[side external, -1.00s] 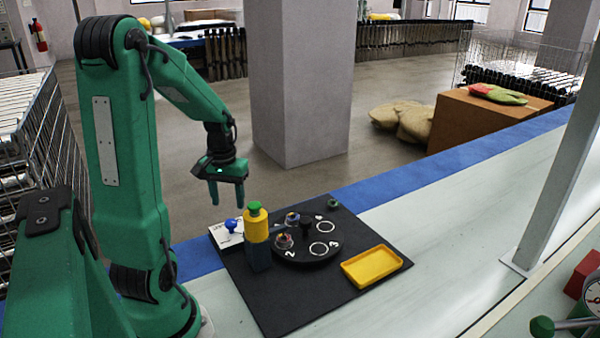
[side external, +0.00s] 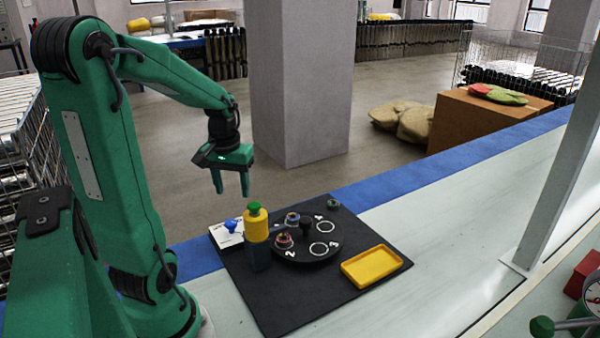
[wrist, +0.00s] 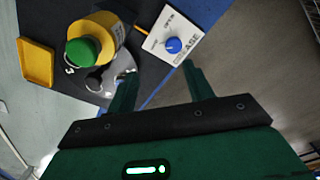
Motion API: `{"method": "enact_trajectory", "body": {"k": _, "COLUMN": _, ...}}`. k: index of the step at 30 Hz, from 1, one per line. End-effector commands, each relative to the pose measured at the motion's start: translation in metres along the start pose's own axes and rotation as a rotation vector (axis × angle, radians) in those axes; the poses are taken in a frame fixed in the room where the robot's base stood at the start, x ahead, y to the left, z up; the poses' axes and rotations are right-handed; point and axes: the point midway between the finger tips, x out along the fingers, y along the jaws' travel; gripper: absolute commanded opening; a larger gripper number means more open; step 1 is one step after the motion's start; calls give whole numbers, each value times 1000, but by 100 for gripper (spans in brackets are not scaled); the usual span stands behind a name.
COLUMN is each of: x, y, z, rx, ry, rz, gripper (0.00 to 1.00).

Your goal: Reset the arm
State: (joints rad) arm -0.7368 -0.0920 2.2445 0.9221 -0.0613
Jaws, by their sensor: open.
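My green arm holds its gripper (side external: 230,182) in the air above the back left of the black mat (side external: 290,309). The two fingers point down, apart and empty. In the wrist view my gripper (wrist: 160,85) is also open, with nothing between the fingers. The wrist view shows the bottle (wrist: 105,35) from above. A black round plate with numbered white rings (side external: 310,257) lies beside it, carrying small metallic parts.
A white panel with a blue knob (side external: 231,231) sits at the mat's left corner. A yellow tray (side external: 370,266) lies on the right, and a small dark green ring (side external: 333,203) at the back. A grey post (side external: 555,180) rises from the bench. The air around my gripper is clear.

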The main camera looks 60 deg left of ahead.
Motion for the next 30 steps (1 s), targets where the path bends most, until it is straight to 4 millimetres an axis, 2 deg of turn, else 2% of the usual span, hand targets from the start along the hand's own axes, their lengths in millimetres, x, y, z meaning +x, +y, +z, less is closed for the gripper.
{"method": "enact_trajectory", "body": {"k": 3, "x": -20, "y": 14, "z": 12, "rx": 9, "ry": 42, "rz": 8, "gripper": 52}}
{"method": "enact_trajectory", "body": {"k": 8, "x": -42, "y": 34, "z": 30, "rx": 40, "ry": 95, "rz": 25, "gripper": 52}}
{"method": "enact_trajectory", "body": {"k": 13, "x": -61, "y": 61, "z": 54, "rx": 144, "ry": 162, "rz": 55, "gripper": 52}}
{"method": "enact_trajectory", "body": {"k": 24, "x": -82, "y": 118, "z": 110, "rx": 529, "ry": 310, "rz": 146, "gripper": 52}}
{"method": "enact_trajectory", "body": {"k": 30, "x": -88, "y": 135, "z": 136, "rx": 696, "ry": 371, "rz": 194, "gripper": 52}}
